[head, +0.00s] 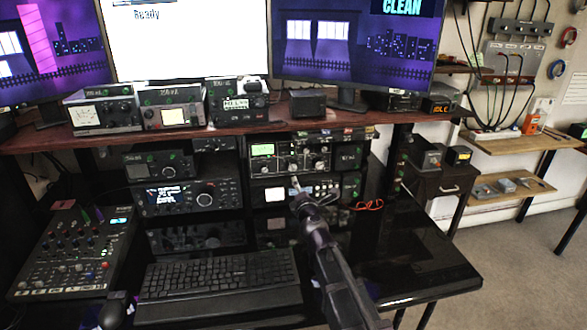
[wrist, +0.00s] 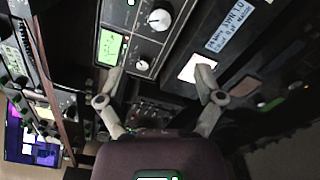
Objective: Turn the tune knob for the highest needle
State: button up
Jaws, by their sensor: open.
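The tuner unit (head: 315,158) sits in the rack under the shelf, with a green-lit meter (head: 262,150) at its left and several knobs beside it. In the wrist view the green-lit meter (wrist: 109,47) lies near a large pale knob (wrist: 159,19) and a smaller knob (wrist: 142,65). I cannot tell which knob is marked tune, and the needle is too small to read. My gripper (head: 297,186) is in front of the rack, just below the knobs. Its two fingers (wrist: 157,80) are spread in the wrist view, with nothing between them, apart from the large knob.
A radio with a white-lit display (head: 275,194) sits directly below the tuner. The wooden shelf edge (head: 190,131) overhangs the rack. A keyboard (head: 218,284) and a mixer (head: 75,250) lie on the desk. The dark desk top right of my arm is mostly clear.

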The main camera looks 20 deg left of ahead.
aim_at(292, 168)
jog(key=x, duration=1.3)
jog(key=shift+d, duration=0.1)
jog(key=shift+c, duration=0.2)
jog(key=c, duration=1.1)
jog(key=shift+m, duration=2.1)
jog(key=o, duration=1.1)
jog(key=shift+o, duration=0.2)
jog(key=shift+s, duration=0.15)
